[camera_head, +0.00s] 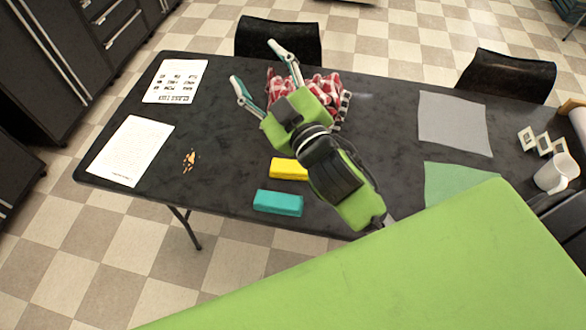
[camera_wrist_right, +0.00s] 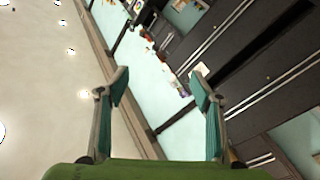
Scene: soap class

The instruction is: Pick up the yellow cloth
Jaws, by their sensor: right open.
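A small yellow block-shaped item (camera_head: 289,169) lies on the black table (camera_head: 230,130), partly beside my right forearm; I cannot tell whether it is a folded cloth. My right gripper (camera_head: 253,60) is open and empty, raised above the table's far side and pointing away from the yellow item. In the right wrist view my right gripper (camera_wrist_right: 158,82) shows its fingers spread with nothing between them. The yellow item does not show in that view. My left gripper is not in view.
A teal block (camera_head: 278,203) lies just in front of the yellow item. A red-and-white checked cloth (camera_head: 325,92) is crumpled behind my right gripper. A grey cloth (camera_head: 455,122), a green cloth (camera_head: 455,180) and a white mug (camera_head: 557,173) are at right. Papers (camera_head: 131,151) and crumbs (camera_head: 190,160) lie left.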

